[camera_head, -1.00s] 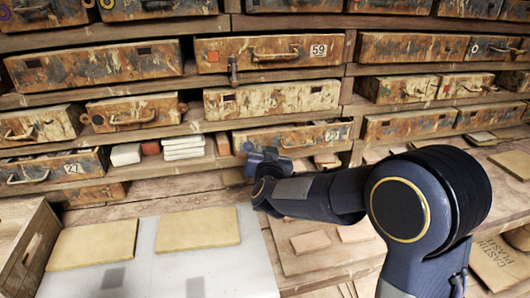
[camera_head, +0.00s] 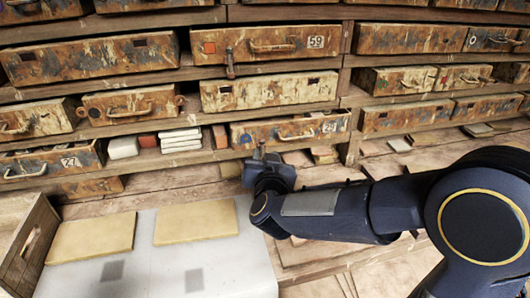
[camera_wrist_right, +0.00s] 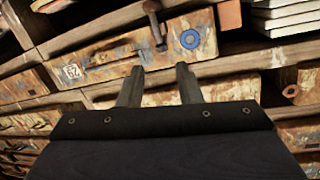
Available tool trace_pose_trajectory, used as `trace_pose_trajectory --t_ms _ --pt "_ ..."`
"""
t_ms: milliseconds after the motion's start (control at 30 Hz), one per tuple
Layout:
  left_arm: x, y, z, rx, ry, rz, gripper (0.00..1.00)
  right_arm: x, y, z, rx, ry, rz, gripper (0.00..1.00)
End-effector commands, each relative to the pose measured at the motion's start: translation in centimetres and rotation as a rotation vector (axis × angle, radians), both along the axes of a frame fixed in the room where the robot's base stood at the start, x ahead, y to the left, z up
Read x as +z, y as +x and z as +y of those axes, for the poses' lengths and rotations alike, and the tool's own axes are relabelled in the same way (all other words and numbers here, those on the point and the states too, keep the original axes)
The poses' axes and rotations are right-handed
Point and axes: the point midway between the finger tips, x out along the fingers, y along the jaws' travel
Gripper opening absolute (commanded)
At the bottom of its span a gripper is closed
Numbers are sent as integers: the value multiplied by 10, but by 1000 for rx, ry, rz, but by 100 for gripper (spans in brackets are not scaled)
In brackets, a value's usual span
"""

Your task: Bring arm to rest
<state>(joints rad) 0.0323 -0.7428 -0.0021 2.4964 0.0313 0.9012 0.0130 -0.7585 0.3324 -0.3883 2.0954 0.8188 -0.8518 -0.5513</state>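My right arm (camera_head: 335,212) comes in from the right in the head view, its wrist in front of the lower drawers, above the bench. In the right wrist view my right gripper (camera_wrist_right: 159,82) has its two fingers apart with nothing between them. It faces a worn drawer with a blue ring (camera_wrist_right: 190,39) and a dark handle (camera_wrist_right: 154,22), apart from both as far as I can tell. In the head view its fingers are mostly hidden behind the wrist. My left gripper is not in view.
Two tan tiles (camera_head: 92,238) (camera_head: 195,219) lie on a pale grey board (camera_head: 150,270). A wooden crate (camera_head: 27,246) stands at the left. Painted drawers (camera_head: 270,95) fill the shelves behind. Stacked white tiles (camera_head: 181,140) sit on a shelf. The bench between the board and shelves is mostly clear.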

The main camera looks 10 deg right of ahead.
Motion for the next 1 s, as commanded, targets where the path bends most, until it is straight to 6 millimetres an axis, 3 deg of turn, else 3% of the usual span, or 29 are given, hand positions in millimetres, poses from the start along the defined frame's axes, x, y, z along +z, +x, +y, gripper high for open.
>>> trace_pose_trajectory --t_ms 367,533,667,767,1000 --pt "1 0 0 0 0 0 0 1 -3 -4 26 32 17 32" --pt "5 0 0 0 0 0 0 3 -25 -14 173 180 106 32" --pt "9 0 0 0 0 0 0 5 -67 -20 325 288 212 32" --pt "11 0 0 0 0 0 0 1 -108 -24 421 332 311 32" --pt "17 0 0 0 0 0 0 -31 -223 -40 505 327 612 32"
